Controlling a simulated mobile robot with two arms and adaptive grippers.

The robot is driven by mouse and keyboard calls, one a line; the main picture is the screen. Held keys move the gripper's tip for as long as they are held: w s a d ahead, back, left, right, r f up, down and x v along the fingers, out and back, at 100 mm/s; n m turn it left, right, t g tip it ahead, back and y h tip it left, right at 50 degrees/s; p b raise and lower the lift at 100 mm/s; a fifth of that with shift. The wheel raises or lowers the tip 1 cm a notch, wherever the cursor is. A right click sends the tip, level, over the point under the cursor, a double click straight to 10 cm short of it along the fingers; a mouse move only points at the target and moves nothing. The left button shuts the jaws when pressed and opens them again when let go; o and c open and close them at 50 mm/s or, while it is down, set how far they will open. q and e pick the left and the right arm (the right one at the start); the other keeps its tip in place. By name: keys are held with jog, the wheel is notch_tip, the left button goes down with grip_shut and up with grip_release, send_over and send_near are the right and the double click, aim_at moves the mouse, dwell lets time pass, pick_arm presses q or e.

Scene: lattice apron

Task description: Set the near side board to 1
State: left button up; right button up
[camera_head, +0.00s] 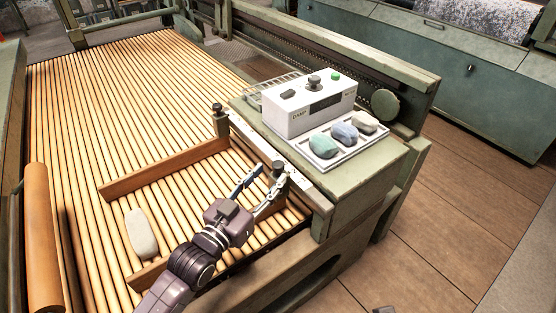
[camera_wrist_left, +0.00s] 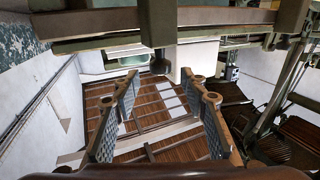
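The near side board (camera_head: 147,274) is a brown wooden board lying across the slats, mostly hidden behind my left arm. A post with a dark round knob (camera_head: 278,167) stands at the right, by the pale rail (camera_head: 285,155). My left gripper (camera_head: 264,180) is open and empty, its fingertips close to this knob. In the left wrist view a dark knob (camera_wrist_left: 160,66) shows beyond the gap between the spread fingers (camera_wrist_left: 165,88); I cannot tell whether they touch it. The scale marks on the rail are too small to read. My right gripper is not in view.
The far side board (camera_head: 165,169) crosses the slats, with another knobbed post (camera_head: 219,112) at its right end. A pale oblong block (camera_head: 140,233) lies on the slats. A white control box (camera_head: 310,103) and a tray (camera_head: 324,160) of coloured lumps stand on the green ledge.

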aim_at(275, 169)
pick_arm(q)
jog(key=x, duration=0.5)
jog(key=shift+w+d+f+b, duration=0.1)
jog(key=shift+w+b, duration=0.25)
jog(key=shift+b, duration=0.05)
grip_shut()
